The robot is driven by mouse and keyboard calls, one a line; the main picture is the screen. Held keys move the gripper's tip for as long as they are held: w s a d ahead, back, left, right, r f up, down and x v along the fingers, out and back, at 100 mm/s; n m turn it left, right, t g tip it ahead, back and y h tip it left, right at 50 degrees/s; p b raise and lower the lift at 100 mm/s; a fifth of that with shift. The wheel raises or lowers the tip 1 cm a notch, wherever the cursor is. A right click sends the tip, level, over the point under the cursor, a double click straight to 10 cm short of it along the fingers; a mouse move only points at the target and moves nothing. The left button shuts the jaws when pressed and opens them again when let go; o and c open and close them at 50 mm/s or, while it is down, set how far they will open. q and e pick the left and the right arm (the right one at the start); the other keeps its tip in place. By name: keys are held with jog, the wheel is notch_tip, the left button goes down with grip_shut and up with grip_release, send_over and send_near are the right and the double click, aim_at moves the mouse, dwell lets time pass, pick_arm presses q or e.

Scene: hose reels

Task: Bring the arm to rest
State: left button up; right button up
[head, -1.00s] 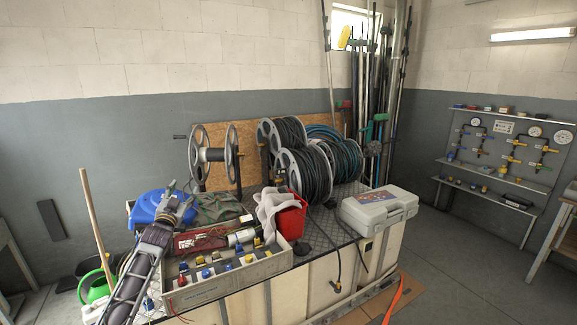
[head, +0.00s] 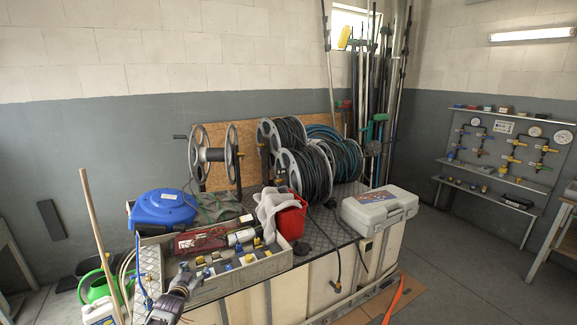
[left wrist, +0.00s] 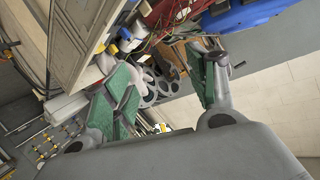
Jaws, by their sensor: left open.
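My left gripper (head: 184,274) is at the bottom left of the head view, low in front of the grey parts tray (head: 214,288). In the left wrist view, my left gripper (left wrist: 160,88) shows its two green-padded fingers spread wide with nothing held between them. Most of my left arm is out of the head view, below its lower edge. My right gripper does not show in either view.
The bench holds a blue hose reel (head: 163,207), a red bucket (head: 291,217), a grey case (head: 379,208) and several hose reels. A wooden pole (head: 98,235) and a green watering can (head: 95,287) stand left.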

pick_arm(q)
jog(key=s+d+f+g, duration=0.3)
jog(key=s+f+g, duration=0.1)
jog(key=s+f, duration=1.25)
jog(key=s+d+f+g, duration=0.2)
jog(key=s+f+g, duration=0.1)
jog(key=s+f, duration=1.35)
jog(key=s+d+f+g, duration=0.2)
jog(key=s+f, duration=0.3)
jog(key=s, duration=0.7)
jog(key=s+d+f+g, duration=0.2)
jog(key=s+f, duration=0.4)
jog(key=s, duration=0.7)
jog(key=s+d+f+g+h, duration=0.1)
jog(key=s+f, duration=0.5)
jog(key=s, duration=0.6)
jog(key=shift+s+d+g, duration=0.3)
jog(key=shift+d+g, duration=0.2)
jog(key=shift+g, duration=0.2)
jog(key=shift+f, duration=0.1)
jog(key=shift+c, duration=0.2)
